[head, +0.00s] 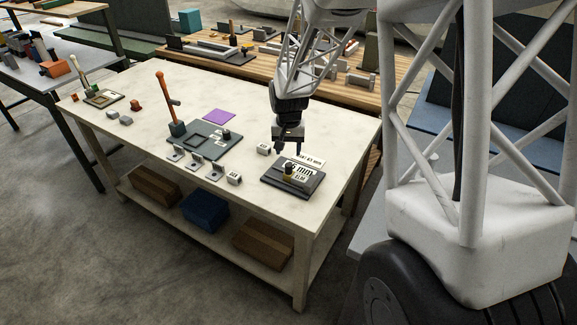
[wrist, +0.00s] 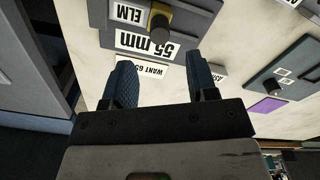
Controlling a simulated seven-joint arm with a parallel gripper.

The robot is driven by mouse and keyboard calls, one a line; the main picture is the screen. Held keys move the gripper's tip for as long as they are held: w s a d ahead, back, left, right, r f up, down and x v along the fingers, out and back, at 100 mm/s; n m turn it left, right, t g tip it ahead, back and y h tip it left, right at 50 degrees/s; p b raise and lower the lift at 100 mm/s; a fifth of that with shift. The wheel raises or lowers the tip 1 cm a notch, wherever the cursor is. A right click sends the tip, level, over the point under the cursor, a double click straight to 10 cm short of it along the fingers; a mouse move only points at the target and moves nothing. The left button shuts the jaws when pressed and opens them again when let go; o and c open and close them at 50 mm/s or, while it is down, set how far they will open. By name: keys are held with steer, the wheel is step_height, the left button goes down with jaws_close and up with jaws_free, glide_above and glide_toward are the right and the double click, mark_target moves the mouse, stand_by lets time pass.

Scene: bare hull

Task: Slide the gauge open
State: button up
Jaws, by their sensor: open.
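The gauge (head: 280,181) is a dark flat block near the right end of the white table. It bears a white "55 mm" label, an "ELM" label and a dark knob (head: 288,168) with a yellow part. The knob also shows at the top of the wrist view (wrist: 160,20), near the 55 mm label (wrist: 146,43). A white card (head: 309,161) reading "WANT 65 MM" lies at the gauge's far side. My gripper (head: 288,150) is open and empty, above the table by the gauge's far side. Its fingers are apart from the knob.
A second dark plate (head: 204,139) with a knob lies to the left, with several small grey blocks in front and an orange-handled tool (head: 167,100) upright beside it. A purple sheet (head: 219,115) lies behind. The table between plate and gauge is mostly clear.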

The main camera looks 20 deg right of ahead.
mark_target(288, 164)
steer(key=shift+f, duration=3.85)
jaws_close()
